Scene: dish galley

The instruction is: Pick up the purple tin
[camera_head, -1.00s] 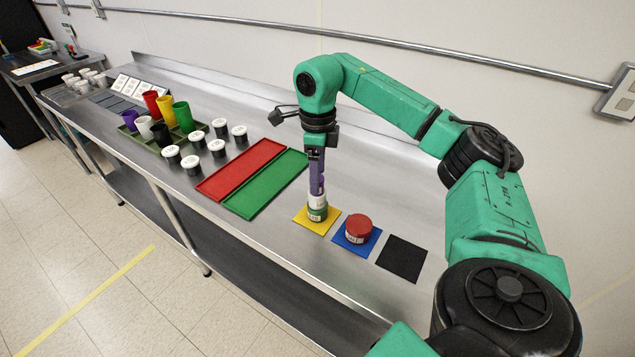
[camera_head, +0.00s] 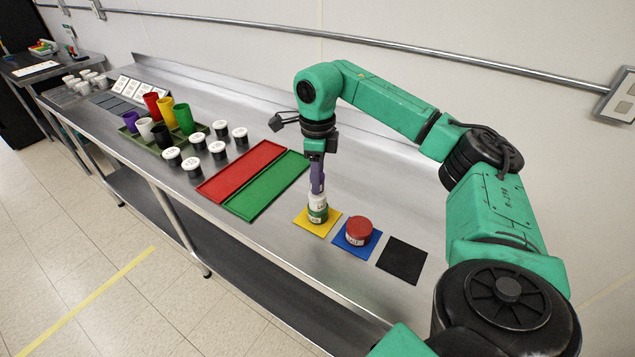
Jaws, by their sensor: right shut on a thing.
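My right gripper (camera_head: 317,178) points straight down over the yellow mat (camera_head: 301,218). It is shut on the small purple tin (camera_head: 318,201), of which a white band shows below the fingers. The tin's purple part is hard to tell from the purplish fingers. Directly below it is a green tin (camera_head: 318,216) on the yellow mat; the two look stacked, and I see no clear gap. My left gripper is not in view.
A red-lidded tin (camera_head: 358,229) sits on a blue mat (camera_head: 343,246), with an empty black mat (camera_head: 402,260) beside it. Red (camera_head: 240,170) and green (camera_head: 265,187) trays lie to the left. Several white-lidded jars and coloured cups stand beyond. The wall runs behind the bench.

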